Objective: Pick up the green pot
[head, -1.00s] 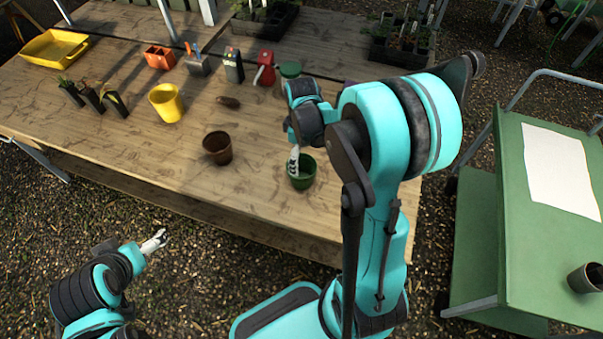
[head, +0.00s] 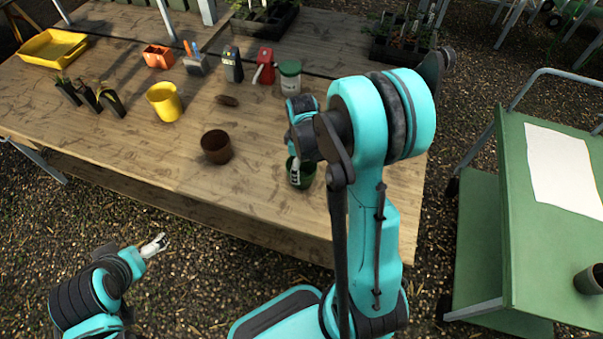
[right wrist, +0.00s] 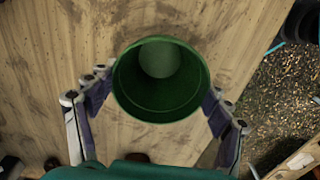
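The green pot (head: 306,181) stands upright near the front right of the wooden table, partly hidden by my right gripper (head: 297,170). In the right wrist view I look down into the open mouth of the green pot (right wrist: 160,85), which looks empty. The fingers of my right gripper (right wrist: 158,92) are spread on either side of the pot, close to its wall. A small gap shows at the left finger; contact at the right one is unclear. My left gripper (head: 154,245) is low in front of the table, away from the pot; its opening is too small to judge.
A brown pot (head: 216,147) and a yellow pot (head: 165,102) stand left of the green pot. A white jar with a green lid (head: 290,78) and a red item (head: 265,66) are behind. A green cart (head: 500,230) stands at the right. Bare table lies around the green pot.

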